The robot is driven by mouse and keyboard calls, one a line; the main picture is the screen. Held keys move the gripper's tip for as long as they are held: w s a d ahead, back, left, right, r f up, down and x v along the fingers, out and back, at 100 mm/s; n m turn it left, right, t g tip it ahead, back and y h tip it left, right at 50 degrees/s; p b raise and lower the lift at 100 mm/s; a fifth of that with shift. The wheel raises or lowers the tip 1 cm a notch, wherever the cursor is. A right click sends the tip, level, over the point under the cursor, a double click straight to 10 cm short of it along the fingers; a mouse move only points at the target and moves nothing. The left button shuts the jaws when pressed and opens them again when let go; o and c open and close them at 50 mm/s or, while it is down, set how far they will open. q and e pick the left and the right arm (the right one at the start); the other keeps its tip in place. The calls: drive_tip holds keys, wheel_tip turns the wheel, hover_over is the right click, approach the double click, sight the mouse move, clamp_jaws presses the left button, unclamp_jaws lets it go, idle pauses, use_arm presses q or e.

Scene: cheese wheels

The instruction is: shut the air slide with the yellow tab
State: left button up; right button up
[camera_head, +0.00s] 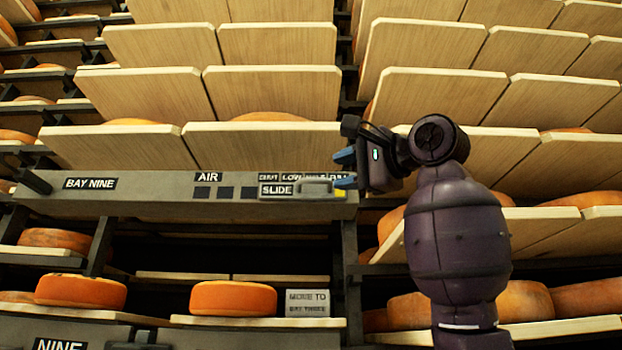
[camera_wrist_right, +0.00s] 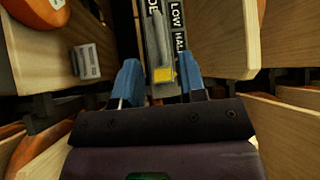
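The air slide (camera_head: 316,188) is a grey piece on the long grey panel beam, right of a SLIDE label, under a row of position labels. Its yellow tab (camera_head: 341,194) shows at its right end, partly hidden by my gripper. My left gripper is not in view.
The beam (camera_head: 135,206) carries BAY NINE and AIR labels. Wooden shelf boards (camera_head: 272,92) rise behind and above it. Orange cheese wheels (camera_head: 232,298) and a grey "move to" sign (camera_head: 307,302) stand on the shelf below. A dark upright (camera_head: 350,245) stands below my right gripper.

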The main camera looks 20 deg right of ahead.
sight(314, 180)
drive_tip(key=p+x, duration=0.2)
drive_tip(key=x, duration=0.6)
drive_tip(key=shift+w+a+p, duration=0.1)
drive_tip(key=shift+w+p, duration=0.15)
drive_tip(key=shift+p, duration=0.15)
clamp_jaws()
